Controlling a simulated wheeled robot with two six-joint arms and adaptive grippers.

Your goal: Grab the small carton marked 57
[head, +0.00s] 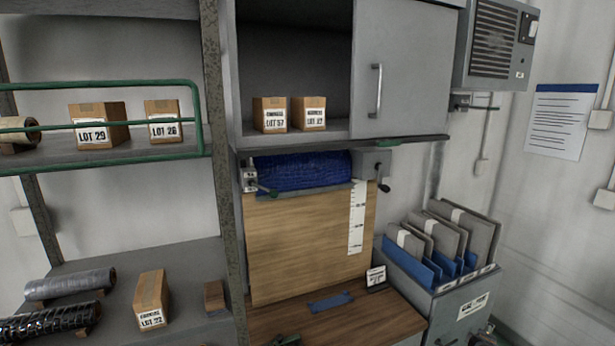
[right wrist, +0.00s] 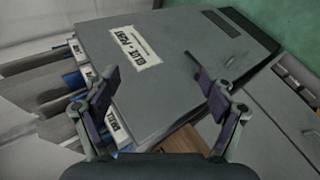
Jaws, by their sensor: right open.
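The small carton marked LOT 57 (head: 270,115) stands upright in the open left side of the grey wall cabinet, near its front edge. Another small brown carton (head: 309,114), with similar lettering, stands just right of it. My right gripper (right wrist: 158,82) is open and empty in the right wrist view, over a grey box with a white label (right wrist: 135,45). Only a dark bit of what looks like this gripper shows at the bottom of the head view. A dark tip at the bottom edge, seemingly my left gripper (head: 285,340), shows too little to read its jaws.
LOT 22 (head: 151,298) is below. The cabinet's right door (head: 408,70) is closed. A blue roll (head: 300,170) hangs beneath the cabinet.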

